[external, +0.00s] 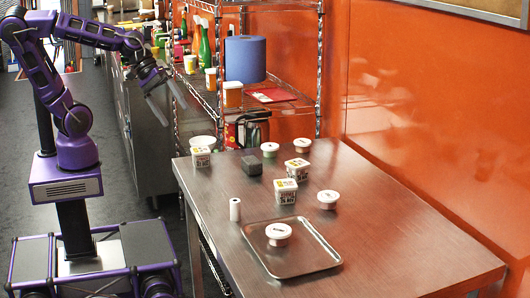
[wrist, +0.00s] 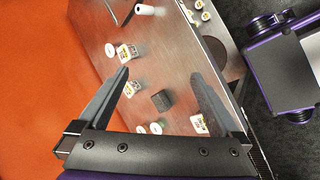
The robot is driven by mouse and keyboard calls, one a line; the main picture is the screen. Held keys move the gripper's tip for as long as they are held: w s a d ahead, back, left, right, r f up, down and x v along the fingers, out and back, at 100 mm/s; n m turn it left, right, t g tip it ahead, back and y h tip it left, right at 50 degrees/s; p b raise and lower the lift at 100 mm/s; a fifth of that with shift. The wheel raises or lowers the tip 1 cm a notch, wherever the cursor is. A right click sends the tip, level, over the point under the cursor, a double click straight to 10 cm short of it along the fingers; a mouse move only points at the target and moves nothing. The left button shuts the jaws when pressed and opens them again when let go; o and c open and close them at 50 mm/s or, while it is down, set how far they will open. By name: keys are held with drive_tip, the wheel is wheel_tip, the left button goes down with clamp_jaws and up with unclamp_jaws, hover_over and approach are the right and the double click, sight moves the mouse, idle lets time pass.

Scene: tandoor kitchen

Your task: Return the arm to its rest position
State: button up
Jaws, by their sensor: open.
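My purple arm is raised in the external view and bent at the elbow. My gripper (external: 157,95) hangs at its end, to the left of the wire shelf and away from the table.
A wire shelf (external: 318,60) with a blue roll (external: 245,58), bottles and cups stands behind the table, close to the right of my gripper. An orange wall (external: 440,110) runs along the right. The dark floor (external: 25,130) at the left is open.

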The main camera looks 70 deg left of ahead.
drive_tip(key=s+a+r+m+y, duration=0.1)
drive_tip(key=a+m, duration=0.3)
drive_tip(key=a, duration=0.6)
drive_tip(key=s+a+r+m+y+p, duration=0.1)
drive_tip(key=s+a+m+y, duration=0.3)
drive_tip(key=a, duration=0.5)
drive_tip(key=shift+s+a+r+m+t+p, duration=0.15)
drive_tip(key=shift+a+r+m+t+p, duration=0.2)
drive_tip(key=shift+r+m, duration=0.3)
